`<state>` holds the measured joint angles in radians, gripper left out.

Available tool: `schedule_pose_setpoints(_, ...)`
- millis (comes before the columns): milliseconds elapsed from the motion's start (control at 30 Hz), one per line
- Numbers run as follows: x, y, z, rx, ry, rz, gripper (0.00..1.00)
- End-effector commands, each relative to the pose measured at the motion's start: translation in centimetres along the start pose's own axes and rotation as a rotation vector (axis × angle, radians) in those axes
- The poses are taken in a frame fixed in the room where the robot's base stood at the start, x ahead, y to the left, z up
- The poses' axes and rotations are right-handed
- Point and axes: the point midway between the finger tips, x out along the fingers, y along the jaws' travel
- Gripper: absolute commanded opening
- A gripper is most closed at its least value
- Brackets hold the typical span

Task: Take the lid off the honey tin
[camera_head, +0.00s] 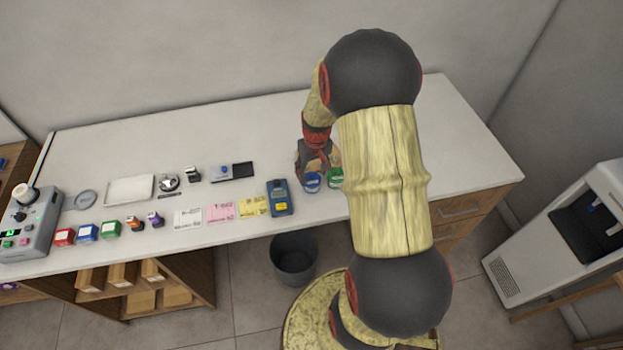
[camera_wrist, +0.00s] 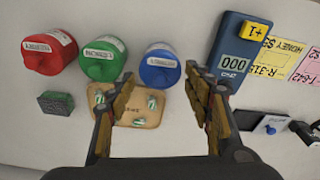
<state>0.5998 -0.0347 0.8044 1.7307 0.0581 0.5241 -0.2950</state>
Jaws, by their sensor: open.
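Three round tins stand in a row in the wrist view: a red tin (camera_wrist: 48,52), a green tin (camera_wrist: 103,60) and a blue tin (camera_wrist: 160,68). Each has a white label too small to read, so I cannot tell which is the honey tin. In the head view the blue tin (camera_head: 312,182) and green tin (camera_head: 335,178) show beside my arm; the red one is hidden behind it. My gripper (camera_wrist: 160,78) is open and empty. Its fingertips appear on either side of the blue tin's near edge, with no clear contact. My gripper also shows in the head view (camera_head: 316,163).
A tan board (camera_wrist: 138,118) with small green-and-white pieces lies between my fingers. A dark green block (camera_wrist: 56,104) is left. A blue device (camera_wrist: 236,62) and paper slips (camera_wrist: 290,55) lie right of the blue tin. A bin (camera_head: 293,258) stands below the counter (camera_head: 105,160).

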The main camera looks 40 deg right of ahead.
Motion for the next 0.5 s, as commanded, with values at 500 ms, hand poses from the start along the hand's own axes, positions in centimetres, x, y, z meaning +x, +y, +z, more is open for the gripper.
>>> schedule_pose_setpoints(500, 0.77, -0.05, 0.03, 0.0, -0.001, 0.0, 0.39)
